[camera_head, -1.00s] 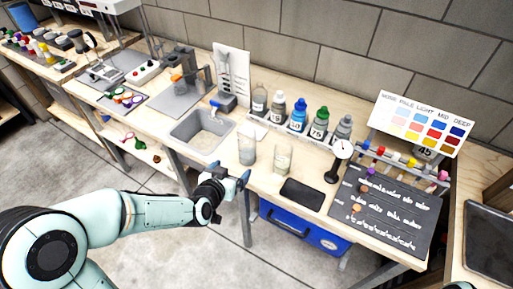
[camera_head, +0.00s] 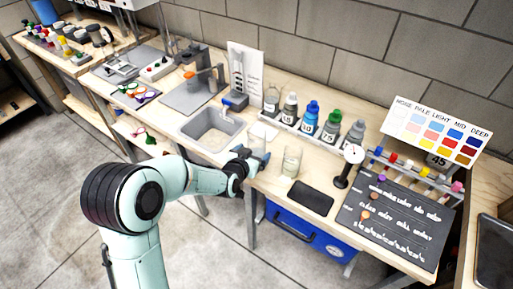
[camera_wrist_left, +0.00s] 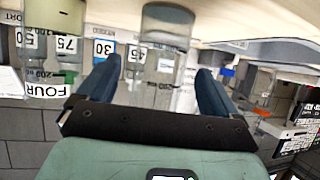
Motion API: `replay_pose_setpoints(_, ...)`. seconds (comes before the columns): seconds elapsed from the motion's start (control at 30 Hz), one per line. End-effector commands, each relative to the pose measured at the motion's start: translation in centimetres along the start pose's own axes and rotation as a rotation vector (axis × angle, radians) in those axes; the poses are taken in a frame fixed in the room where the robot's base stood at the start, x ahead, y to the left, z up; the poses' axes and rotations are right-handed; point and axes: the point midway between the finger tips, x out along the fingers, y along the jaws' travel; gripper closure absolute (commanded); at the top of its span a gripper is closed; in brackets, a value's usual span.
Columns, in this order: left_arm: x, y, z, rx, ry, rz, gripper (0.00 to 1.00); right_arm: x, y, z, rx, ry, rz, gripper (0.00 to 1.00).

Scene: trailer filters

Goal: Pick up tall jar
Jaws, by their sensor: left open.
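The tall jar (camera_head: 257,136) is clear glass and stands upright on the bench, just right of the sink. My left gripper (camera_head: 251,157) is at the bench's front edge, close in front of it and hiding its lower part. In the left wrist view, which is upside down, the jar (camera_wrist_left: 165,50) shows between the two spread fingers of the gripper (camera_wrist_left: 155,72). The gripper is open; I cannot tell whether a finger touches the glass. A second glass jar (camera_head: 291,160) with pale contents stands to the right. My right gripper is out of view.
Several numbered bottles (camera_head: 311,118) stand in a row behind the jars. The sink (camera_head: 212,130) is to the left. A blue case (camera_head: 304,232) is under the bench.

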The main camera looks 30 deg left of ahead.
Motion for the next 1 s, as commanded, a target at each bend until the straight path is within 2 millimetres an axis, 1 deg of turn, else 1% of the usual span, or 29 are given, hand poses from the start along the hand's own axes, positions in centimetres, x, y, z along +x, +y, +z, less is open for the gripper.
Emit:
replay_pose_setpoints(0.03, 0.8, -0.1, 0.1, 0.002, -0.002, -0.002, 0.07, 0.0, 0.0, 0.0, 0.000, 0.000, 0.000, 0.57)
replay_pose_setpoints(0.13, 1.9, -0.1, 0.0, 0.001, -0.001, -0.002, 0.07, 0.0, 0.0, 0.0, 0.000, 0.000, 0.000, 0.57)
replay_pose_setpoints(0.23, 2.2, 0.0, 0.0, 0.001, 0.000, -0.001, 0.07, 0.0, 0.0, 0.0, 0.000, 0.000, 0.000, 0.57)
replay_pose_setpoints(0.4, 2.2, 0.0, 0.0, 0.000, 0.000, 0.000, 0.07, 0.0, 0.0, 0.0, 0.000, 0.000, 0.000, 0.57)
replay_pose_setpoints(0.43, 2.2, 0.0, 0.0, 0.000, 0.000, 0.000, 0.10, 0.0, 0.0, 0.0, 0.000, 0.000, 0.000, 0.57)
replay_pose_setpoints(0.47, 2.2, 0.0, 0.0, 0.000, 0.000, 0.000, 0.20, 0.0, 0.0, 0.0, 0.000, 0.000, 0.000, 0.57)
replay_pose_setpoints(0.5, 2.2, 0.0, 0.0, 0.000, 0.000, 0.000, 0.33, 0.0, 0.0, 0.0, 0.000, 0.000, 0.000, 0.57)
replay_pose_setpoints(0.57, 2.2, 0.0, 0.0, 0.000, 0.000, 0.000, 0.52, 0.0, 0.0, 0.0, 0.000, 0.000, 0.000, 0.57)
replay_pose_setpoints(0.6, 2.2, 0.0, 0.0, 0.000, 0.000, 0.000, 0.65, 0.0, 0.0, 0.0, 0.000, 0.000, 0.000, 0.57)
replay_pose_setpoints(0.63, 2.2, 0.0, 0.0, 0.000, 0.000, 0.000, 0.72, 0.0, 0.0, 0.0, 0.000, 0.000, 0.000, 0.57)
replay_pose_setpoints(1.0, 2.1, 0.0, -0.2, 0.000, 0.003, 0.000, 0.72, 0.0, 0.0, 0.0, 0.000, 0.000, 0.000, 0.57)
